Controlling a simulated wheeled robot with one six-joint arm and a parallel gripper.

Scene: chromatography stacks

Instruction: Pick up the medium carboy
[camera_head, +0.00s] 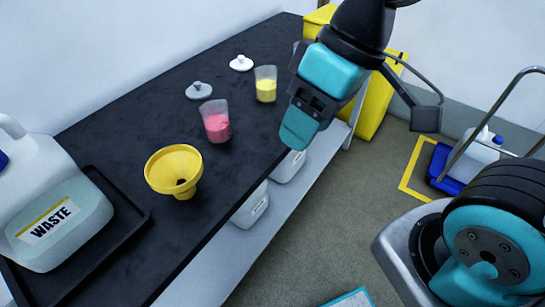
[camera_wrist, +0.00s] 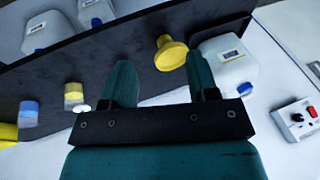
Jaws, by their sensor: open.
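Two white carboys stand on the shelf under the bench. In the head view the nearer one (camera_head: 250,207) and the farther one (camera_head: 289,166) are partly hidden by the bench edge. In the wrist view two carboys (camera_wrist: 45,32) (camera_wrist: 95,12) show at the upper left, with labels. I cannot tell which carboy is the medium one. My gripper (camera_head: 299,128) hangs above the bench's front edge in the head view, apart from the carboys. In the wrist view its two fingers (camera_wrist: 162,75) are spread with nothing held between them.
A large WASTE carboy (camera_head: 55,222) stands in a black tray (camera_head: 135,213) on the bench. A yellow funnel (camera_head: 172,167), a pink beaker (camera_head: 216,122) and a yellow beaker (camera_head: 265,86) stand near. A blue tray (camera_head: 445,160) holds a white container (camera_head: 482,147). Grey floor lies open before the bench.

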